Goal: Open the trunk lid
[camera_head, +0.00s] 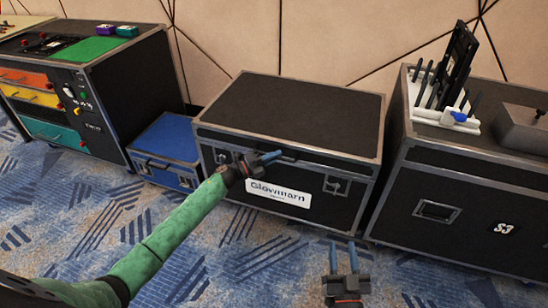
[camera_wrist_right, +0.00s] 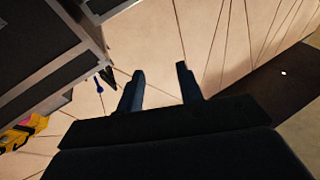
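A black trunk (camera_head: 225,205) with metal edges and a white name label (camera_head: 278,192) stands in the middle of the head view. Its flat lid (camera_head: 300,110) is down. A latch (camera_head: 336,186) shows at the right of its front; the left part of the front is partly hidden by my arm. My left gripper (camera_head: 269,156) is in front of the trunk near the lid's front edge, fingers pointing right. Whether it touches is unclear, as is its opening. My right gripper (camera_head: 343,249) is low in front of the trunk's right end, open and empty; its parted fingers also show in the right wrist view (camera_wrist_right: 160,85).
A small blue case (camera_head: 168,140) stands left of the trunk, and a black cabinet with coloured drawers (camera_head: 125,85) further left. A larger black case (camera_head: 465,205) stands close on the right, bearing a rack of tools (camera_head: 445,95). Patterned carpet (camera_head: 230,270) is open in front.

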